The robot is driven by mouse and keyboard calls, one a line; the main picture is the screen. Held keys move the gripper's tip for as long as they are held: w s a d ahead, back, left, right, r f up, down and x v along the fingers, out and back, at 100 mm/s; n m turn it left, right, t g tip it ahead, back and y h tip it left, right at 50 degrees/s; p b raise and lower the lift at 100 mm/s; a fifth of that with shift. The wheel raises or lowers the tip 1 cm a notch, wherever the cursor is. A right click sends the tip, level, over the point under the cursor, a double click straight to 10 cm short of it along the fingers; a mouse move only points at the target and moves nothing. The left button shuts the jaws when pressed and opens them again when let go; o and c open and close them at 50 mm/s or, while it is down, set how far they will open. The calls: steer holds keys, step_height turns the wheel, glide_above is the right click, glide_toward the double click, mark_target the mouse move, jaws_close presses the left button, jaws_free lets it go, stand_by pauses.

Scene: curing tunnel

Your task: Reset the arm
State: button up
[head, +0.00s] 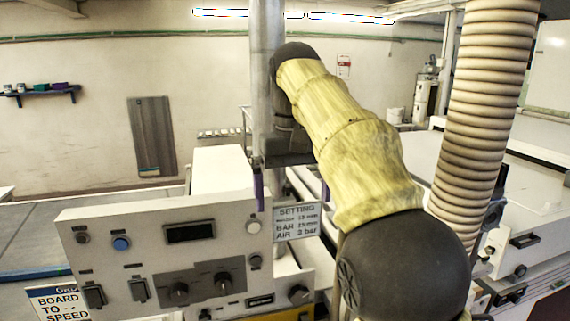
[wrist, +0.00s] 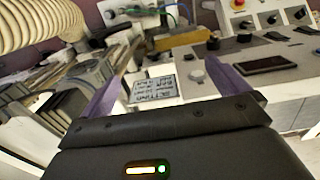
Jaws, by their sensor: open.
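My gripper (head: 291,198) hangs from the end of my yellow-sleeved arm in the middle of the head view, with its purple fingers pointing down. It also shows in the wrist view (wrist: 168,82), where the two purple fingers stand wide apart with nothing held between them. In the head view the gripper is just right of the control panel (head: 160,262) and above the white settings sign (head: 297,222). The sign shows between the fingers in the wrist view (wrist: 155,90). Whether anything touches the fingertips is hard to tell.
A thick ribbed hose (head: 483,110) runs down close to the right of my arm. A metal post (head: 267,60) rises behind the gripper. White machine housings (head: 540,240) stand at the right. A flat grey bed (head: 35,235) lies at the left.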

steer(key=d+f+m+t+b, duration=0.1)
steer(key=d+f, duration=0.3)
steer(key=f, duration=0.6)
steer(key=d+f+m+b, duration=0.1)
steer(key=d+f, duration=0.3)
steer(key=f, duration=0.7)
steer(key=s+d+f+b, duration=0.1)
steer(key=s+d+f, duration=0.1)
steer(key=s+f, duration=0.4)
steer(key=s+d+f+m+t+b, duration=0.1)
steer(key=s+d+f, duration=0.2)
steer(key=f, duration=0.9)
steer(key=s, duration=0.3)
steer(key=shift+s+d+t, duration=0.3)
steer(key=shift+s+d, duration=0.05)
